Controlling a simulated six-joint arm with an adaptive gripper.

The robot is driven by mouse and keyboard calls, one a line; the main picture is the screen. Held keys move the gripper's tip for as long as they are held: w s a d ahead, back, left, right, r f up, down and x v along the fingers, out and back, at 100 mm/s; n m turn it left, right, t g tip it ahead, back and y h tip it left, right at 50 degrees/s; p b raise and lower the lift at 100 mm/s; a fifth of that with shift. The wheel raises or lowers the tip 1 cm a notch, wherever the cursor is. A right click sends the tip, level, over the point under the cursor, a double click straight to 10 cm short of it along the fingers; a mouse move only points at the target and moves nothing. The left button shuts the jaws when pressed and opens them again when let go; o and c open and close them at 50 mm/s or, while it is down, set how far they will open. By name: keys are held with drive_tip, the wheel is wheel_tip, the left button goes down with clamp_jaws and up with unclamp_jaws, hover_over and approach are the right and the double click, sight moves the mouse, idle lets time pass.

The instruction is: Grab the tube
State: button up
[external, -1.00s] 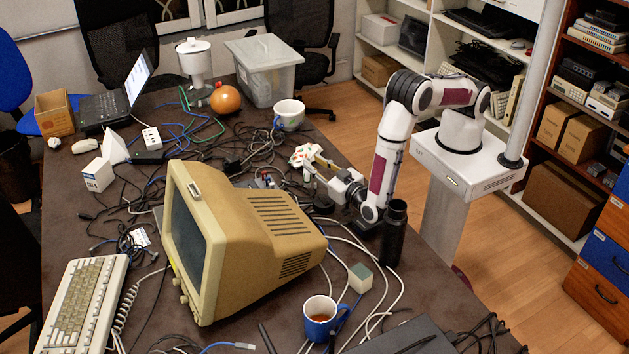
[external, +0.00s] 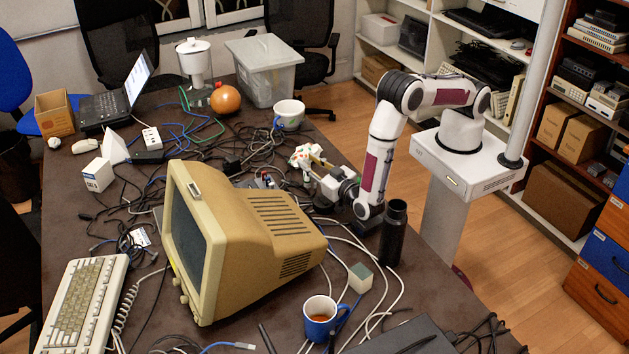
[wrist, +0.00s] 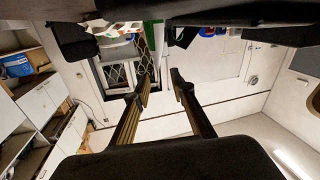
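My gripper (external: 308,166) is low over the far right part of the desk, beyond the beige monitor. In the wrist view its two fingers (wrist: 160,85) stand apart, with only background showing between them. It is open and empty. A white, crumpled-looking item with green and red patches (external: 299,153) lies at or just behind the fingertips in the external view; I cannot tell whether they touch. I cannot make out a clear tube in either view. The wrist view is upside down, with some desk items cut off along its top edge.
The beige monitor (external: 245,235) stands in front of my gripper and hides part of the desk. A black bottle (external: 393,235) stands close to my wrist. Loose cables (external: 335,250) cover much of the desk. A blue cup (external: 320,322) stands in front.

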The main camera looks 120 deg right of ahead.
clamp_jaws()
drive_tip(key=shift+r, duration=5)
